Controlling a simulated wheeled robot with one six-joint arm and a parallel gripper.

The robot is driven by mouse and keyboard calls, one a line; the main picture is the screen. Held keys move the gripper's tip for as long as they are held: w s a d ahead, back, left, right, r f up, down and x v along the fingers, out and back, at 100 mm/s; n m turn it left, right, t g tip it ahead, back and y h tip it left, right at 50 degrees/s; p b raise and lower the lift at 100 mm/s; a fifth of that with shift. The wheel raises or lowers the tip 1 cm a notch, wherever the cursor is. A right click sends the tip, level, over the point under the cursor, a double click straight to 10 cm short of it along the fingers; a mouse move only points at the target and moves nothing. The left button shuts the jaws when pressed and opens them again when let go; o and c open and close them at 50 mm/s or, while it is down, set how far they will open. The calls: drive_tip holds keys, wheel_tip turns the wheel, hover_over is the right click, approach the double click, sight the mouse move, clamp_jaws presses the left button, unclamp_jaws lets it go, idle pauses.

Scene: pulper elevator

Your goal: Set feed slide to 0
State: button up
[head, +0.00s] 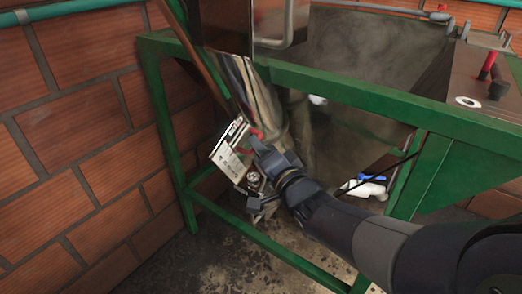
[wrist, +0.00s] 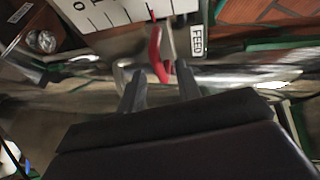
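The feed slide's red handle (wrist: 156,50) hangs over a white scale plate (wrist: 108,14) in the wrist view. The plate has black ticks and a "0" near its left end. The handle is well to the right of that 0, near the right end of the plate. A "FEED" label (wrist: 197,40) is just right of it. My gripper (wrist: 160,82) is open, its fingers apart, with the handle's lower end at the gap between the fingertips; I cannot tell if they touch. In the head view my gripper (head: 263,146) is beside the handle (head: 257,133) and the plate (head: 229,149).
A round gauge or knob (wrist: 42,41) is left of the plate. A shiny metal chute (head: 247,88) stands behind the handle. Green frame beams (head: 335,91) run above and beside my arm. A brick wall (head: 72,127) is at left. A blue-handled valve (head: 372,181) is lower right.

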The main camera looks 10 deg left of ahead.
drive_tip(key=shift+w+a, duration=0.1)
drive_tip(key=shift+w, duration=0.05)
clamp_jaws()
idle(0.6)
